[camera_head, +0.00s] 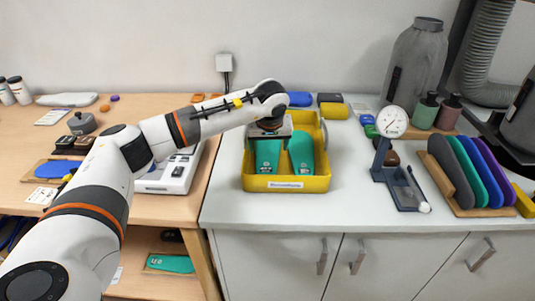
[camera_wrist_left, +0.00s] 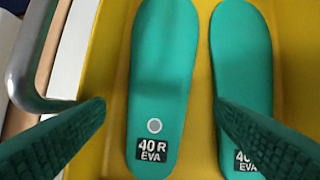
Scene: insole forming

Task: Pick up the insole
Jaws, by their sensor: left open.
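Two teal insoles lie side by side in a yellow tray (camera_head: 256,184) on the white counter. The left one (camera_head: 267,158) shows a "40 R EVA" label and a round mark in the left wrist view (camera_wrist_left: 160,70). The right one (camera_head: 302,152) also shows in the wrist view (camera_wrist_left: 243,60), its label partly hidden by a gripper finger. My left gripper (camera_wrist_left: 160,125) is open above the tray, its two dark ridged fingers apart on either side of the left insole's label end. My right gripper is not in view.
A metal handle (camera_wrist_left: 28,75) shows at the left in the wrist view, by the tray wall. A dial gauge (camera_head: 392,122) and a rack of coloured insoles (camera_head: 465,172) stand to the right. A white device (camera_head: 170,172) sits left of the tray.

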